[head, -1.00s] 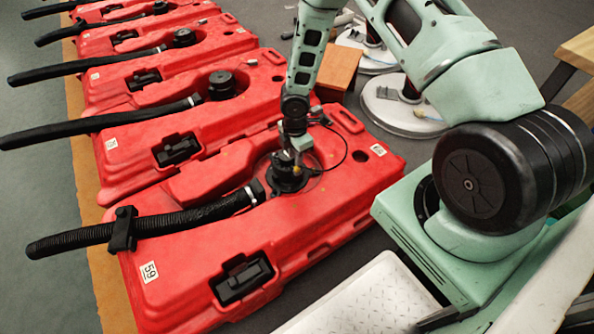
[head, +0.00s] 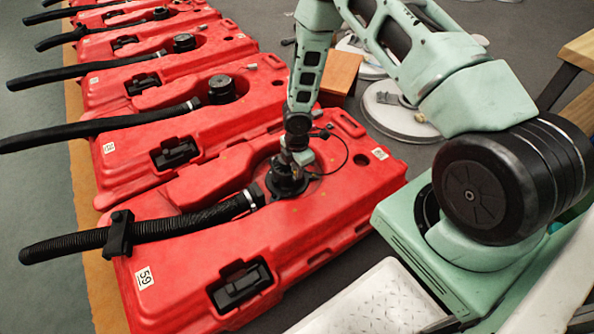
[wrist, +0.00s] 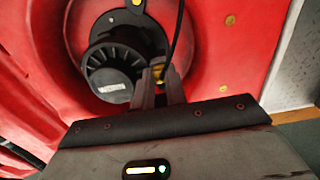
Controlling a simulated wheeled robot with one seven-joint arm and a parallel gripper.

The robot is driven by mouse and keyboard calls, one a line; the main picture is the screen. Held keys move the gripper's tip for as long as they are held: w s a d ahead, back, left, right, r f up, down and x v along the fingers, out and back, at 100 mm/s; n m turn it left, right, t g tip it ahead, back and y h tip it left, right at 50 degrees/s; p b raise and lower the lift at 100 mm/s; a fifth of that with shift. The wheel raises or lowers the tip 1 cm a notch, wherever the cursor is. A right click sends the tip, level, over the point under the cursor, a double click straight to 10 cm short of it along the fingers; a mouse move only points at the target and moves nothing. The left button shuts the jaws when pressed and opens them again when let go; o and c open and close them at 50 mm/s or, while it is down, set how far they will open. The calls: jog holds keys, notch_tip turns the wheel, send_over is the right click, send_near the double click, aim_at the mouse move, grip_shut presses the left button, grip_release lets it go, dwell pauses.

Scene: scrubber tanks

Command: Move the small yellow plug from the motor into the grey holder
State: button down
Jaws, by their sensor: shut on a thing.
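The black motor (head: 287,181) sits in a round recess of the nearest red tank (head: 200,245), marked 59. In the wrist view the ribbed motor (wrist: 112,72) is at upper left, close to the fingertips. My gripper (head: 287,158) is down at the motor; its fingers (wrist: 160,78) are shut on the small yellow plug (wrist: 158,70), of which only a bit shows between the tips. Whether the plug is still seated at the motor cannot be told. A small grey block (head: 388,98) lies on a white round disc; I cannot tell whether it is the grey holder.
A thin black cable (head: 346,154) loops from the motor over the tank. A black hose (head: 185,220) leaves to the left. More red tanks (head: 150,140) stand in a row behind. An orange-brown box (head: 340,74) and white discs (head: 403,122) stand behind my arm. A pale tray (head: 375,300) is at the front.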

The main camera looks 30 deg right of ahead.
notch_tip(320, 180, up, 10)
jog(key=p, duration=0.4)
jog(key=w+d, duration=0.4)
jog(key=d, duration=0.4)
jog(key=w+d+f+b, duration=0.1)
jog(key=w+d, duration=0.4)
jog(key=d, duration=0.3)
jog(key=w+d+f, duration=0.1)
jog(key=w+d, duration=0.3)
jog(key=d, duration=0.4)
jog(key=shift+w, duration=0.25)
jog(key=shift+f, duration=0.1)
jog(key=shift+f+b, duration=2.65)
jog(key=shift+f, duration=0.8)
